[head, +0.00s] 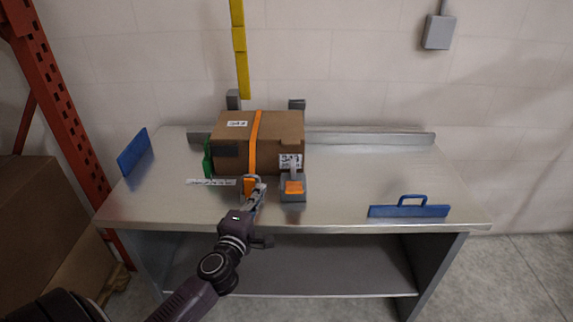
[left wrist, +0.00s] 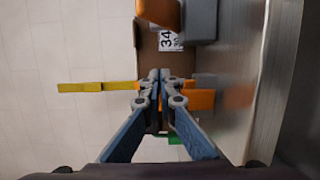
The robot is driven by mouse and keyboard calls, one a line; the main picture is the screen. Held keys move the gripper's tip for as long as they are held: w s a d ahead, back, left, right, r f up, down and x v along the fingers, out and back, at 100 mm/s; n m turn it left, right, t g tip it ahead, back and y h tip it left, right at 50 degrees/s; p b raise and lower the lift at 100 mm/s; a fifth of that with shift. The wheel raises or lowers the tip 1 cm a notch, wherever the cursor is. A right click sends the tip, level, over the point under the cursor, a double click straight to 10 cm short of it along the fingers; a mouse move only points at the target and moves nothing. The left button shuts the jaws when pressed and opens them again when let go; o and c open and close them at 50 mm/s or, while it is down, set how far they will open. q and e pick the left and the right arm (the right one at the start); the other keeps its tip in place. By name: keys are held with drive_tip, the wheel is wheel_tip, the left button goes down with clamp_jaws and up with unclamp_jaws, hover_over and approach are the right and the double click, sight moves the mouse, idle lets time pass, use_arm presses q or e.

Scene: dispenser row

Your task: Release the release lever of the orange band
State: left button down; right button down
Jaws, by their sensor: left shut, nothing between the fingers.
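A brown cardboard box (head: 275,132) sits on the metal bench with an orange band (head: 254,145) over its top and down its front. An orange lever (head: 249,187) shows at the band's lower front end; in the left wrist view an orange part (left wrist: 202,99) shows beside the fingers. My left gripper (head: 257,184) is shut and empty, in front of the box close to that lever; its fingertips (left wrist: 160,76) meet in the wrist view. The fingers partly hide the lever and band, so I cannot tell whether they touch. My right gripper is not in view.
A grey block with an orange top (head: 294,187) stands just right of the gripper. A green part (head: 208,158) is at the box's left side. Blue panels (head: 133,151) and (head: 408,211) stand at the bench's ends. The bench's right half is mostly clear.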

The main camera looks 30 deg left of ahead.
sight(293, 171)
use_arm(q)
drive_tip(key=shift+s+d+r, duration=0.15)
drive_tip(key=shift+s+r, duration=0.1)
drive_tip(key=shift+s, duration=0.15)
drive_tip(key=x, duration=1)
drive_tip(key=shift+w+f, duration=0.1)
drive_tip(key=shift+w, duration=0.15)
drive_tip(key=shift+w+d, duration=0.3)
drive_tip(key=shift+d, duration=0.25)
drive_tip(key=shift+w+d, duration=0.35)
drive_tip(key=shift+d, duration=0.2)
drive_tip(key=shift+w+d, duration=0.3)
drive_tip(key=shift+d, duration=0.35)
